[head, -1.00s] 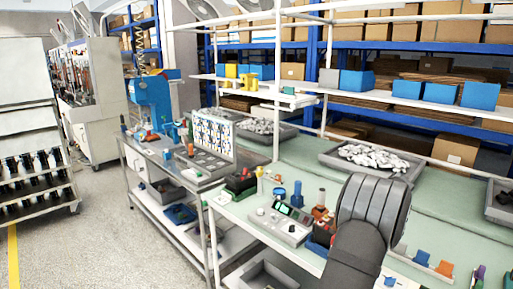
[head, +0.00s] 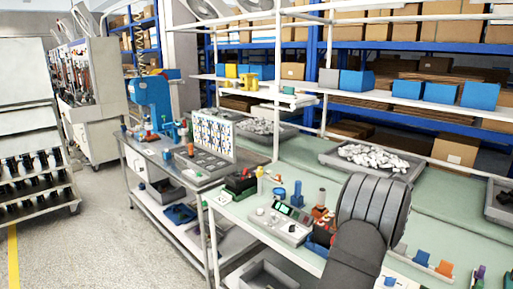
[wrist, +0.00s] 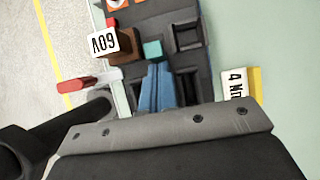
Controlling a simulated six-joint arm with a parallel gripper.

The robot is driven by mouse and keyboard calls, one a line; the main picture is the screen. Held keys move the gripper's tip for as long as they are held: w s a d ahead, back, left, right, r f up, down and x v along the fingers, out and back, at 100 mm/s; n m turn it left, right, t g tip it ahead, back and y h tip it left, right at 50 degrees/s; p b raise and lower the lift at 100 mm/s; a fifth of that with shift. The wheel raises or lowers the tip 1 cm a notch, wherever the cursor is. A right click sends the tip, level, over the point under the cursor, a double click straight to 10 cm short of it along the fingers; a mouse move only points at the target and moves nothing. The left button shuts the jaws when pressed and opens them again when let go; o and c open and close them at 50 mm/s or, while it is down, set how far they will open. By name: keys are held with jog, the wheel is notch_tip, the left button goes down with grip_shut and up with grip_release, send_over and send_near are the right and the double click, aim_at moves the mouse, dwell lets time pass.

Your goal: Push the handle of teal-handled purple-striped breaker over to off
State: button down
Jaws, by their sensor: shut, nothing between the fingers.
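In the wrist view, a small teal block (wrist: 152,50), which looks like the teal breaker handle, stands on a dark grey fixture (wrist: 170,20). The blue fingers of my gripper (wrist: 157,66) are together and empty, with their tips just below the teal block in the picture. I cannot tell whether they touch it. No purple stripe shows, and the breaker's body is largely hidden by the fingers. In the head view, my own arm hides the gripper and the handle.
A red-brown block (wrist: 125,47) and a white tag (wrist: 103,41) stand left of the teal block. A white label (wrist: 236,84) lies to the right. In the head view, a grey meter box (head: 280,225) and a blue post (head: 297,194) stand on the green bench.

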jog(key=shift+a, duration=0.1)
dwell(0.3)
jog(key=shift+w+a+f, duration=0.1)
jog(key=shift+w+a, duration=0.2)
jog(key=shift+w, duration=0.1)
jog(key=shift+s+d, duration=0.1)
jog(key=shift+s+d, duration=0.35)
notch_tip(320, 180, up, 7)
dwell(0.8)
dwell(0.5)
